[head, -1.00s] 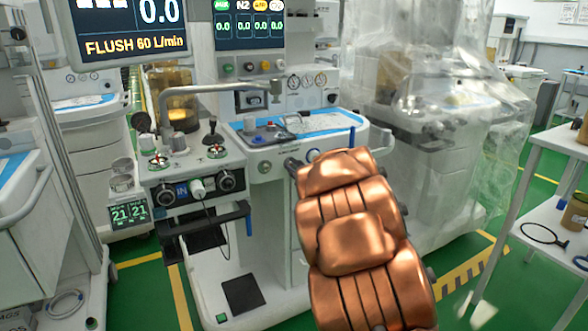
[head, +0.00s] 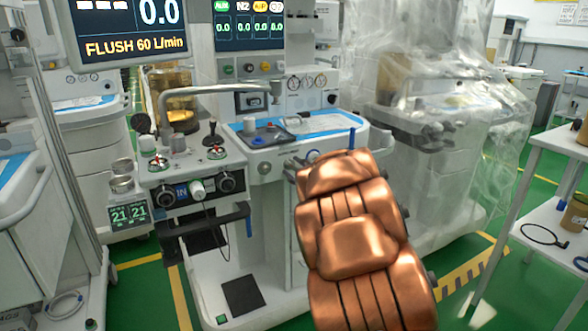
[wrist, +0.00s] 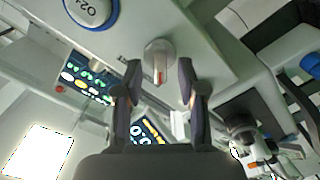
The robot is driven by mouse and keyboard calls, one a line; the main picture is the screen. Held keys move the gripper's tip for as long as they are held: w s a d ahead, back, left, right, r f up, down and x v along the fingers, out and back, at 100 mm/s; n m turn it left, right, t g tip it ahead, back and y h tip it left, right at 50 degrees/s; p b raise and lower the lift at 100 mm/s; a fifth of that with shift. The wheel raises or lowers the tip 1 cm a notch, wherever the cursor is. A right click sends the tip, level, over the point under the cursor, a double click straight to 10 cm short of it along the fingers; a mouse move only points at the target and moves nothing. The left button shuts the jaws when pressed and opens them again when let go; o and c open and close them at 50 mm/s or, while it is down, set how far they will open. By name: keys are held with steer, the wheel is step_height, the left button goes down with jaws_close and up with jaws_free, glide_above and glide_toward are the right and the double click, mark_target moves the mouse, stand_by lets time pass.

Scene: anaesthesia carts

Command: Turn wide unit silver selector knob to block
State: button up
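The silver selector knob (wrist: 158,62) is round, with a bar-shaped grip and a red-orange mark on it. It is on a pale panel in the wrist view. In the head view the silver knob (head: 264,167) sits on the front of the wide unit (head: 330,143), below its blue-topped work surface. My gripper (wrist: 159,78) is open, with one dark finger on each side of the knob and visible gaps between. Whether the fingertips reach past the knob's face is unclear. In the head view my gripper (head: 298,163) is small and dark, just right of the knob, partly hidden by my copper-coloured arm.
A round blue-rimmed O2 part (wrist: 91,10) is near the knob in the wrist view. A plastic-draped machine (head: 430,120) stands right; a white table (head: 560,150) is farther right.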

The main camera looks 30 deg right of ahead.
steer(key=s, duration=1.1)
steer(key=shift+s+a, duration=0.15)
steer(key=shift+a, duration=0.3)
steer(key=shift+r, duration=0.1)
steer(key=s+a+r+m+g+h+p, duration=0.35)
steer(key=s+r+m+g+p, duration=0.4)
steer(key=p, duration=0.75)
steer(key=s+a+r+g+y+p, duration=0.1)
steer(key=s+a+r+g+p, duration=0.3)
steer(key=s+a, duration=0.3)
steer(key=s+a+r+g+y+p, duration=0.2)
steer(key=s+a+r+g+p, duration=0.2)
steer(key=s+a+p, duration=0.3)
steer(key=s+a+r+g+y+p, duration=0.2)
steer(key=s+a+r+g+p, duration=0.2)
steer(key=s+a, duration=0.5)
steer(key=s+p, duration=0.1)
steer(key=s, duration=0.4)
steer(key=shift+a+r+m, duration=0.2)
steer(key=shift+m, duration=0.15)
